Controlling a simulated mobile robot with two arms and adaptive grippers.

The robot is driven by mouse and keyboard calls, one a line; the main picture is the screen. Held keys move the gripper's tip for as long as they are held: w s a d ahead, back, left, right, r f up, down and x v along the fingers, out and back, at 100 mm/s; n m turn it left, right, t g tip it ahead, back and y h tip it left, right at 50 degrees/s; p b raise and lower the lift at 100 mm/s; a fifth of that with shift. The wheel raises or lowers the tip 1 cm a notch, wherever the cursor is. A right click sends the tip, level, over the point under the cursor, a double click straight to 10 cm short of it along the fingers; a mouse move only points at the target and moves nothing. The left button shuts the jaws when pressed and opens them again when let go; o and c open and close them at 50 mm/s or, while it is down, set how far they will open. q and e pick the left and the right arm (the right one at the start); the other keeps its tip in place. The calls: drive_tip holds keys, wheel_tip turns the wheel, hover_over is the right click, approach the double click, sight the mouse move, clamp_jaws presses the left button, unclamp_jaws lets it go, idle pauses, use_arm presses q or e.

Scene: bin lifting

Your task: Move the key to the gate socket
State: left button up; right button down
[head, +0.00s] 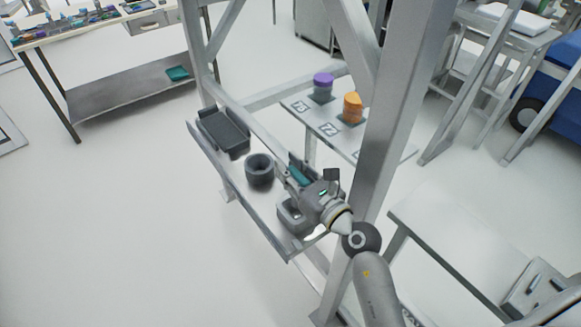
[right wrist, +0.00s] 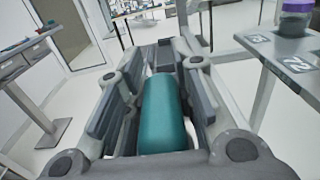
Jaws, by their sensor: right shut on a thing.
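My right gripper (head: 296,174) is above the right part of a narrow grey shelf in the head view. It is shut on a teal cylinder (right wrist: 165,115), likely the key, which lies lengthwise between the fingers in the right wrist view. A dark round cup with an open top (head: 259,172) stands on the shelf just left of the gripper. A grey block with a hollow (head: 291,217) is partly hidden under the gripper. I cannot tell which of these is the gate socket. My left gripper is not in view.
A dark tray (head: 224,134) sits at the shelf's far left end. A numbered platform (head: 338,135) behind holds a purple cylinder (head: 323,85) and an orange one (head: 352,106). A thick grey post (head: 401,110) stands close to my right arm. Floor at left is clear.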

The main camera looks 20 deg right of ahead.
drive_tip(key=shift+f, duration=0.3)
idle(0.9)
drive_tip(key=shift+f+b, duration=1.6)
drive_tip(key=shift+f, duration=0.45)
idle(0.4)
idle(0.4)
drive_tip(key=c, duration=1.1)
unclamp_jaws()
drive_tip(key=shift+c, duration=0.2)
drive_tip(key=shift+o, duration=0.2)
drive_tip(key=o, duration=0.5)
